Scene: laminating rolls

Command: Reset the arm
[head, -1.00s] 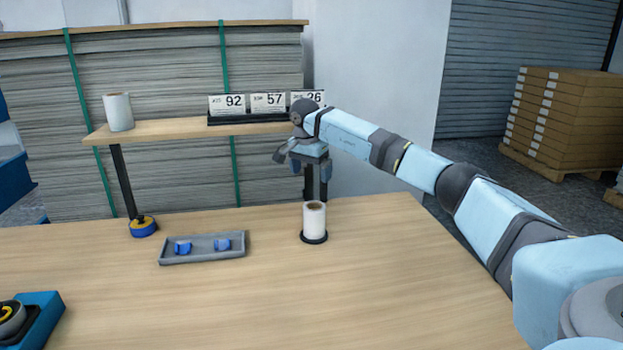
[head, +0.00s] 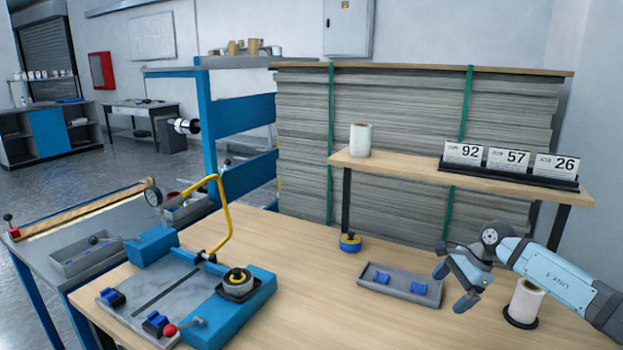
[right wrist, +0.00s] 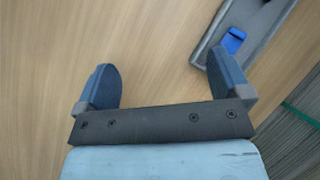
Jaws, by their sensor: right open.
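My right arm (head: 555,275) comes in from the right in the head view. My right gripper (head: 455,283) is open and empty, above the wooden table just right of the grey tray. In the right wrist view the two fingers (right wrist: 160,85) stand wide apart with only bare wood between them. The grey tray (head: 400,287) holds two blue clips and also shows at the upper right of the right wrist view (right wrist: 205,52). A white roll (head: 526,299) stands upright on a dark base, partly behind my right forearm. My left gripper is not in view.
A wooden shelf (head: 400,172) carries another white roll (head: 360,140) and number cards (head: 510,162). A blue fixture with a yellow handle (head: 225,225) stands on the left of the table. A blue and yellow disc (head: 350,242) sits by the shelf leg. The table middle is clear.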

